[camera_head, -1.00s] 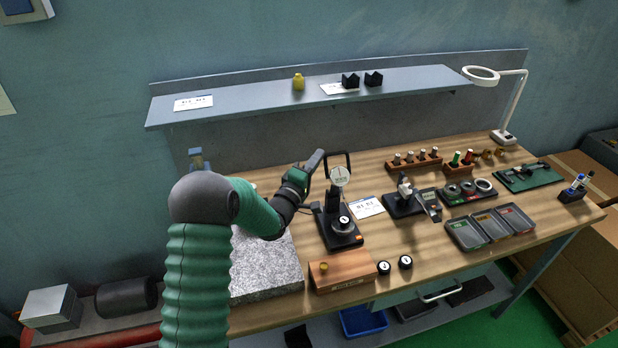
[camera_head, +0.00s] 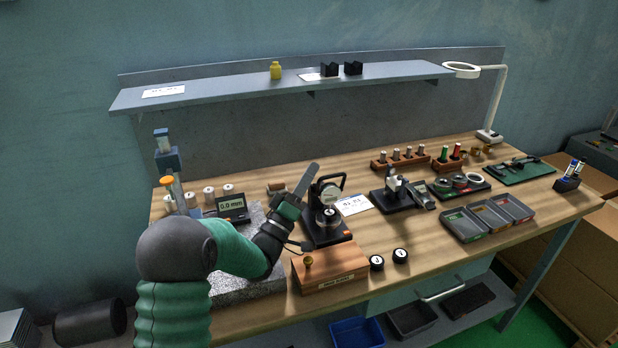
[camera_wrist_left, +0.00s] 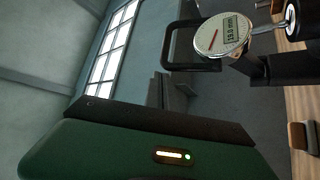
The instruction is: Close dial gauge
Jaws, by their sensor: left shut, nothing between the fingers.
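The dial gauge (camera_head: 330,193) has a round pale face and sits low on a black stand (camera_head: 330,236), just above a round dark-and-white part (camera_head: 328,215) on the stand's base. A black loop handle (camera_head: 332,181) is beside its face. In the left wrist view, the gauge face (camera_wrist_left: 222,35) with a red needle and the handle (camera_wrist_left: 168,48) are at the upper right. My left gripper (camera_head: 307,178) is shut and empty, fingers pointing up, just left of the gauge. Whether it touches the handle is unclear. My right gripper is not in view.
A wooden block (camera_head: 330,270) with a brass knob stands in front of the stand, with two round dials (camera_head: 388,260) beside it. A granite plate (camera_head: 245,290) lies under my left arm. A digital readout (camera_head: 232,206) stands behind the arm. Another fixture (camera_head: 398,192) is right.

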